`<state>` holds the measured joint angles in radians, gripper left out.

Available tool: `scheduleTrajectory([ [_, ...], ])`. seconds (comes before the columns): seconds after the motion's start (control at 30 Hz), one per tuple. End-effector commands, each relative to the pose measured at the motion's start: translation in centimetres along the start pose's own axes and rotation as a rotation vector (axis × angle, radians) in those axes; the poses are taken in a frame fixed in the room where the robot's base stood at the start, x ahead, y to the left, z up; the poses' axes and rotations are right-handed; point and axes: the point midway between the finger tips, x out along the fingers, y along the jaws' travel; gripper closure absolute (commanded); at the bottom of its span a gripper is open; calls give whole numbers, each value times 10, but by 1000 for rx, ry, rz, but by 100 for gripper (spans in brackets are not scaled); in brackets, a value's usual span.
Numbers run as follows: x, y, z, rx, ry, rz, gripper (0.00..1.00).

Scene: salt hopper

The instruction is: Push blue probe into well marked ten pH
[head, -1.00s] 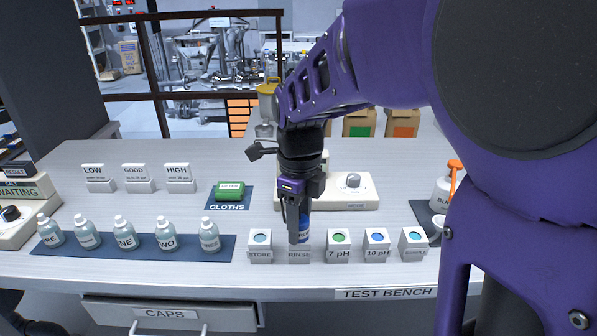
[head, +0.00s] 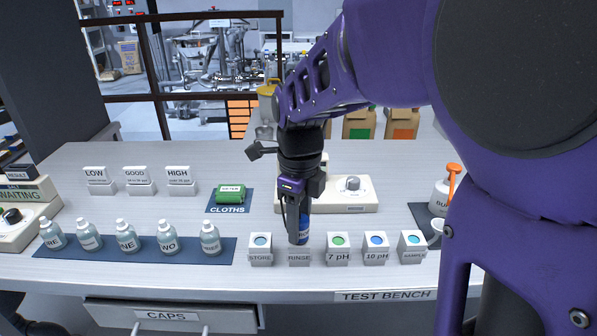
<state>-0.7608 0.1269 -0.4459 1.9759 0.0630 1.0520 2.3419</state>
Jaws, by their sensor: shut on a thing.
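My gripper (head: 298,232) points down over the front of the bench and is shut on the blue probe (head: 303,230). The probe is upright and partly hidden by the fingers. Its lower end is at the block marked RINSE (head: 300,258); I cannot tell whether it is inside that well or just above or behind it. The block marked 10 pH (head: 376,257), with a blue top opening, stands to the right, past the block marked 7 pH (head: 338,256) with its green top.
The STORE block (head: 260,258) is left of RINSE, and the SAMPLE block (head: 412,256) is at the right end. A white meter (head: 352,190) stands behind. Several bottles stand on a blue mat (head: 140,258) at left. A bottle with an orange top (head: 447,190) is at right.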

Motion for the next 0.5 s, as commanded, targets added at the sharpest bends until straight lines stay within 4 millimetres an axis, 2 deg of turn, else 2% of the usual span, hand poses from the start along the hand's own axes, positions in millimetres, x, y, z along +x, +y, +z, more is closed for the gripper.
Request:
scheduleTrajectory([
  [0.5,-23,0,0,1,0,0,100],
])
